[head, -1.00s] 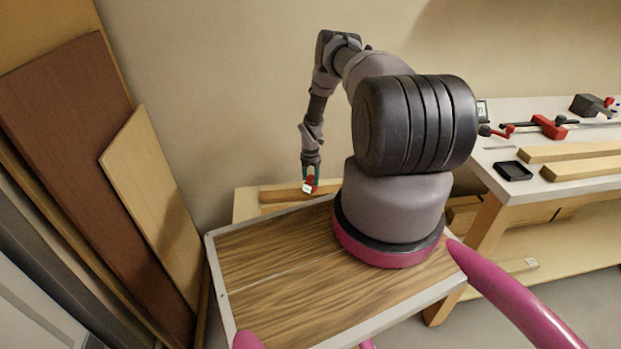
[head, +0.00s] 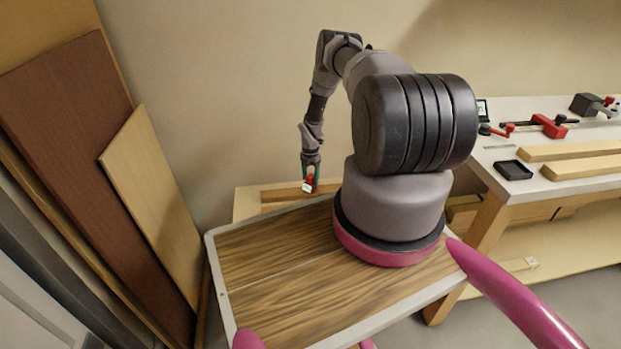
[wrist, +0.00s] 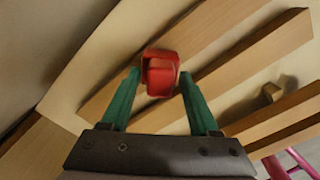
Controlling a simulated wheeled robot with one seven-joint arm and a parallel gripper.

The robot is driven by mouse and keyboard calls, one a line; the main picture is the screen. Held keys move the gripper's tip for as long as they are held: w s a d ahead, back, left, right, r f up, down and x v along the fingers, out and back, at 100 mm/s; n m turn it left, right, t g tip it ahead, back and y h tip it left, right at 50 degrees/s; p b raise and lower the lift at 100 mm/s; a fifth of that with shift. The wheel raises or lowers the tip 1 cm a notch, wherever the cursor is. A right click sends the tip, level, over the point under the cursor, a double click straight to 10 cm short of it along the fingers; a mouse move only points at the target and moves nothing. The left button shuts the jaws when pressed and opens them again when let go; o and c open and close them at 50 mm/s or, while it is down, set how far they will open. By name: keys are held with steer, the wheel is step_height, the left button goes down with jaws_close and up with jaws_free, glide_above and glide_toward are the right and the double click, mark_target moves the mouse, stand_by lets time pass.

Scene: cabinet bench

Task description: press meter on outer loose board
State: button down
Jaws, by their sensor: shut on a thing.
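My gripper (head: 310,180) hangs low beyond the wood-topped surface in the head view. Its green fingers are shut on a small red meter (head: 309,186) with a whitish face. In the wrist view the red meter (wrist: 160,74) sits between the fingertips, with a hollow-looking side towards the camera. Several pale boards (wrist: 232,66) lie below and beyond it, running diagonally with gaps between them. The meter appears above the boards; I cannot tell whether it touches one. Which board is the outer loose one is not clear. In the head view my arm and the wood top partly hide the boards (head: 284,190).
A brown panel (head: 70,130) and a pale panel (head: 150,190) lean against the wall at the left. At the right a bench (head: 495,185) holds red clamps (head: 548,125), a black tray (head: 514,170) and two wooden bars (head: 575,150). A small block (wrist: 271,92) stands among the boards.

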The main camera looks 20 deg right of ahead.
steer(key=shift+r, duration=3.45)
steer(key=shift+r, duration=0.1)
